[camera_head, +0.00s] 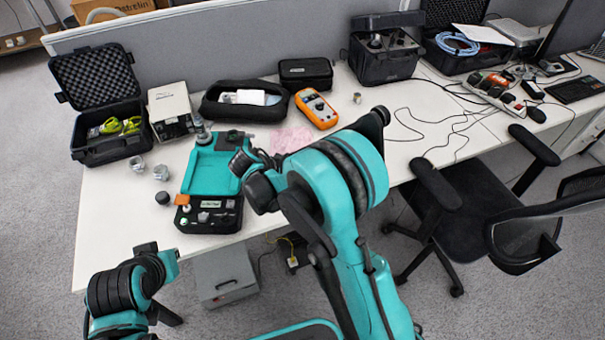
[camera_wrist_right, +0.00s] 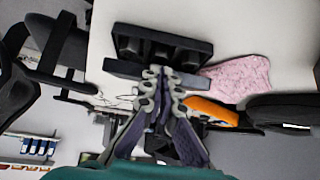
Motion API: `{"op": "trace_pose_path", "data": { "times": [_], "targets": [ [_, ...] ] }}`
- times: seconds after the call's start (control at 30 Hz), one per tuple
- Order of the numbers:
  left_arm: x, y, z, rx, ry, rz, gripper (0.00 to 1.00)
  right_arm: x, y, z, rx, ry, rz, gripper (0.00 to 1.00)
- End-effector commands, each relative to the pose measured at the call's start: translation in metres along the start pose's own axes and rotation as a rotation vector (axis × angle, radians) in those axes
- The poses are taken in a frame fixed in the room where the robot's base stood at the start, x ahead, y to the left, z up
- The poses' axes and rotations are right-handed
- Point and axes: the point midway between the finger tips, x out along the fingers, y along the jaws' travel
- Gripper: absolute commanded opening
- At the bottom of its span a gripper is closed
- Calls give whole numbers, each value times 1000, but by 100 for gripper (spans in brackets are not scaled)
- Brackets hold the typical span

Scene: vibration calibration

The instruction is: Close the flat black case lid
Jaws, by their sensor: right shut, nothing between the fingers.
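The flat black case (camera_head: 205,222) lies near the table's front edge in the head view, with small parts in its dark insert. A teal, tray-like panel (camera_head: 210,172) extends flat behind it and looks like its opened lid. My right gripper (camera_head: 242,160) is over the panel's right edge, partly hidden by its own arm. I cannot tell whether it touches the panel. In the right wrist view my right gripper (camera_wrist_right: 155,65) has its fingers together and empty. The case cannot be made out there. My left arm is low at the left; its gripper (camera_head: 146,248) is unclear, off the table.
A pink cloth (camera_head: 291,139) and an orange multimeter (camera_head: 316,108) lie right of the panel. A long black pouch (camera_head: 222,108) is behind it. Metal weights (camera_head: 160,172) stand to its left, near an open black box (camera_head: 100,105). A chair (camera_head: 475,190) stands at right.

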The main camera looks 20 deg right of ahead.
Motion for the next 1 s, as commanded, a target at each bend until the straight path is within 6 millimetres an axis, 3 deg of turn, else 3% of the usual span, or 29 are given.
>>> {"op": "trace_pose_path", "data": {
  "times": [0.1, 0.4, 1.0],
  "targets": [
    [8, 0, 6, 0, 0, 0, 0, 10, -1, 16, 0, 0, 0, 0],
    [14, 0, 10, 0, 0, 0, 0, 25, -1, 40, -2, 35, -2, 0],
    [16, 0, 11, 0, 0, 0, 0, 38, 0, 51, 2, 131, 2, 0]
  ]
}}
